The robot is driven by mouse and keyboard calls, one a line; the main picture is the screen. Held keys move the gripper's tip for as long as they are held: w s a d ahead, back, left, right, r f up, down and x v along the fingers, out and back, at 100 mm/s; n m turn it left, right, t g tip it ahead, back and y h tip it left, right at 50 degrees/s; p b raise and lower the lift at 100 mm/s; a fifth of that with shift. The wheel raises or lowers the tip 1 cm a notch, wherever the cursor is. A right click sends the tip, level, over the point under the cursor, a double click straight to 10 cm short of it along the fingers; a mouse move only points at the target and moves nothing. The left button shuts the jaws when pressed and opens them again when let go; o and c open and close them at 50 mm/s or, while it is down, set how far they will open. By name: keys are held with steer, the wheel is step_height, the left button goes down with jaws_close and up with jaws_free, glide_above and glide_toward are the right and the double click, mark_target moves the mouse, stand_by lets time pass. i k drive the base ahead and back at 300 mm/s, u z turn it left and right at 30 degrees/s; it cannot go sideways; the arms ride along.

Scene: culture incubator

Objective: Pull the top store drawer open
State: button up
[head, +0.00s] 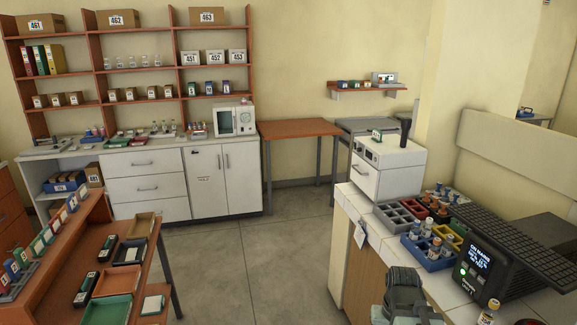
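A white drawer cabinet stands at the back left, under a worktop. Its top drawer (143,163) has a handle in the middle of its front and looks shut. The middle drawer (147,187) and the bottom drawer (152,210) below it also look shut. A dark grey part of my own arm shows at the bottom edge, right of centre. No gripper fingers can be made out. Nothing of mine is near the drawers.
A white two-door cupboard (222,180) adjoins the drawers. An orange bench (95,235) with trays stands at the front left. A white counter (350,205) with racks and a dark instrument (480,270) is on the right. The grey floor (235,255) between is clear.

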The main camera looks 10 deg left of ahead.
mark_target(166, 160)
steer(key=u, duration=0.45)
steer(key=i, duration=2.35)
steer(key=u, duration=0.55)
steer(key=i, duration=2.1)
steer(key=u, duration=0.3)
steer(key=i, duration=0.8)
steer(key=z, duration=0.05)
steer(key=k, duration=0.7)
steer(key=u, duration=0.2)
steer(key=i, duration=0.7)
steer(key=z, duration=0.15)
